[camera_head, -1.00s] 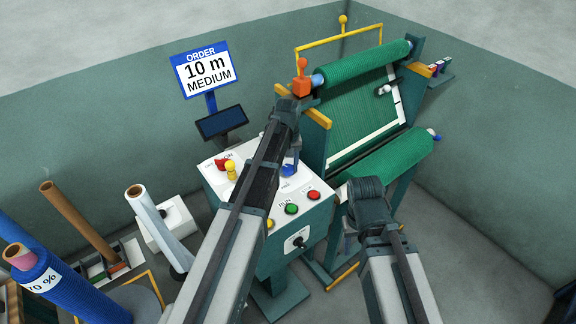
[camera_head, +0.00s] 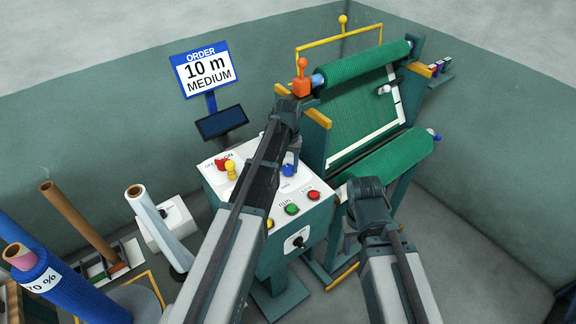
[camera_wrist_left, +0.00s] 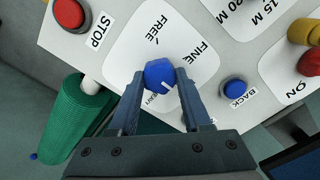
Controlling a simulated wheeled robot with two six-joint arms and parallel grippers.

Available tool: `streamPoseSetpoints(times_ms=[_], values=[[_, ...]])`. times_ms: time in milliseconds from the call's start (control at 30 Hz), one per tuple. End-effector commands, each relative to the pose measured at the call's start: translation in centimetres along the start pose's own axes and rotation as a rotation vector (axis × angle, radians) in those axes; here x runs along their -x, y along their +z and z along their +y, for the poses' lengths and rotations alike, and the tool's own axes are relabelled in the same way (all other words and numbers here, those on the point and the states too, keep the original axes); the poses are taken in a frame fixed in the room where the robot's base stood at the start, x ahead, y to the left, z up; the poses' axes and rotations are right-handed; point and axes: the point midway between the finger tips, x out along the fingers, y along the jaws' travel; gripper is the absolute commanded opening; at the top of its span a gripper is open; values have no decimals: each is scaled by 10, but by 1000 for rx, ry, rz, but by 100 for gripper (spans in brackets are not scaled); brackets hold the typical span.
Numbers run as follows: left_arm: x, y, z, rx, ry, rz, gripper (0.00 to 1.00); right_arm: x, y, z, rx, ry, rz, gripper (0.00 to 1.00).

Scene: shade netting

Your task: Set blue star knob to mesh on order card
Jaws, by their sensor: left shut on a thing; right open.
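The order card (camera_head: 206,75) reads "10 m MEDIUM" and stands on a post behind the control box (camera_head: 259,222). The blue star knob (camera_head: 289,170) is on the sloped top of that box. In the left wrist view, the blue knob (camera_wrist_left: 159,74) sits between the fingers of my left gripper (camera_wrist_left: 160,88), which is shut on it. Any MEDIUM label is hidden by the gripper. My right gripper (camera_head: 350,232) is open and empty, right of the box.
A blue BACK button (camera_wrist_left: 233,89) and a red STOP button (camera_wrist_left: 70,14) flank the knob. Green netting rolls (camera_head: 384,168) are on the frame at right. A yellow knob (camera_head: 231,170) is on the box. Tubes and a blue roll (camera_head: 66,285) stand at left.

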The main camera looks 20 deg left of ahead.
Motion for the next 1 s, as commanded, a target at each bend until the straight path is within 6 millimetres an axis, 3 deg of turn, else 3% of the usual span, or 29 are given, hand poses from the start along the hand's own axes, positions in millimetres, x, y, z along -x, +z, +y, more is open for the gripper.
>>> streamPoseSetpoints(times_ms=[100,133,267,667,1000], values=[[0,0,0,1,0,0,0,0,0,0,0,0,0,50],[0,0,0,1,0,0,54,0,0,0,0,0,0,50],[0,0,0,1,0,0,77,0,0,0,0,0,0,50],[2,0,0,1,0,0,78,2,0,0,0,0,0,50],[32,0,0,1,0,0,78,32,2,3,-6,-1,0,50]])
